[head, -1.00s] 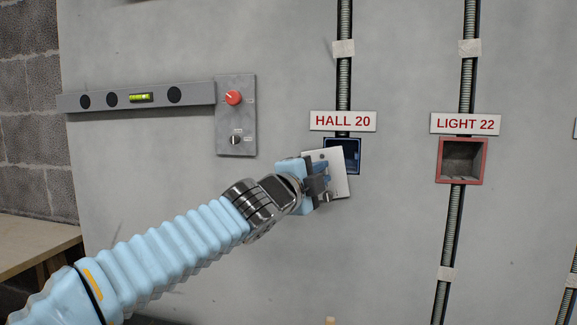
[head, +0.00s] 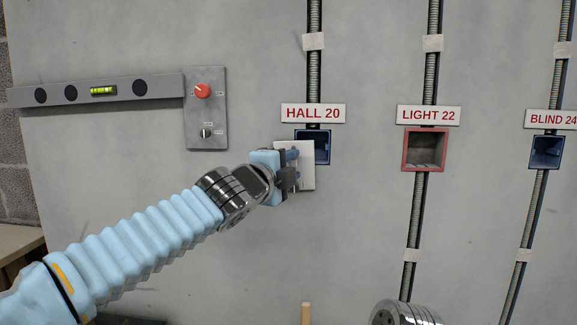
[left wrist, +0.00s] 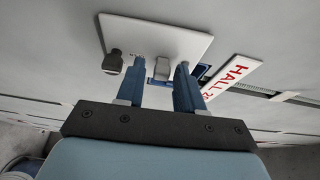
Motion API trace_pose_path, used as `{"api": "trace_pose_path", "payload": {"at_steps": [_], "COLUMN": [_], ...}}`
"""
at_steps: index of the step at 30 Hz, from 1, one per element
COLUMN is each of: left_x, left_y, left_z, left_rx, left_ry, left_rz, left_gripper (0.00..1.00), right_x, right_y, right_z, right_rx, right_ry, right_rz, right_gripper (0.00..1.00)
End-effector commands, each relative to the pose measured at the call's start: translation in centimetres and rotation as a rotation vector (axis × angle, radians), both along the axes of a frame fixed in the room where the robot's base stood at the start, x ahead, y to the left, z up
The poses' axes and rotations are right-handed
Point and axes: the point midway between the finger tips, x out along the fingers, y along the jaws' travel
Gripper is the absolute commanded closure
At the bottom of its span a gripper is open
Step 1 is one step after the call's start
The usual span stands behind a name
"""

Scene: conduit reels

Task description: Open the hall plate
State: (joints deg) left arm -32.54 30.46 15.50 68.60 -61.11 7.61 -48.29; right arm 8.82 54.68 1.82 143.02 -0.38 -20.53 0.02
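The white hall plate (head: 308,178) is below the HALL 20 sign (head: 313,113). It stands off the blue wall box (head: 322,147), covering its lower left while the upper right of the opening shows. My left gripper (head: 292,169) is at the plate's left side. In the left wrist view the plate (left wrist: 160,36) is just beyond my left gripper (left wrist: 160,82), whose two blue fingers are apart. A small grey tab and a dark knob (left wrist: 113,60) show by the plate; whether a finger touches them is unclear. My right gripper is not seen.
A red-rimmed box (head: 405,150) under the LIGHT 22 sign and a blue box (head: 547,152) under BLIND 24 are to the right. A grey switch panel (head: 206,108) and spirit level (head: 103,91) are on the left. A wooden peg (head: 306,314) sticks up at the bottom.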

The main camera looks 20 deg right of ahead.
Motion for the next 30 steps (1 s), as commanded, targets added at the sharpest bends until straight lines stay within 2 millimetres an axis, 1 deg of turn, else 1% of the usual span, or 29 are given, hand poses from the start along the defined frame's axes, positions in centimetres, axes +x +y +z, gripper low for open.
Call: {"api": "trace_pose_path", "payload": {"at_steps": [10,14,17,20,24,27,30], "left_x": [-0.1,-1.0,-2.5,-4.4,-6.9,-8.3,-9.4], "left_y": [0.1,1.0,2.4,4.1,6.5,7.8,8.7], "left_z": [0.1,-0.1,-0.3,-0.3,-0.1,-0.1,0.0], "left_rx": [-0.002,-0.003,-0.003,-0.003,-0.003,-0.001,-0.001], "left_ry": [-0.002,-0.003,-0.003,-0.005,-0.003,-0.003,-0.002], "left_rz": [0.0,0.0,0.001,0.001,0.002,0.002,0.001], "left_gripper": [0.55,0.55,0.55,0.55,0.55,0.55,0.55], "right_x": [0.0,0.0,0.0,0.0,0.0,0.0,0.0], "right_y": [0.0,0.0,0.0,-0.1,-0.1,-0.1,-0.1], "right_z": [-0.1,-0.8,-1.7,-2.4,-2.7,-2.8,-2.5], "right_rx": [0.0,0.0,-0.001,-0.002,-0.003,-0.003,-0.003], "right_ry": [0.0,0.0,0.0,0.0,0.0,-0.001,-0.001], "right_rz": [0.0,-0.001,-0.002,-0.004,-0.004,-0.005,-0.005], "right_gripper": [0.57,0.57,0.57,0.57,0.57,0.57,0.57]}}
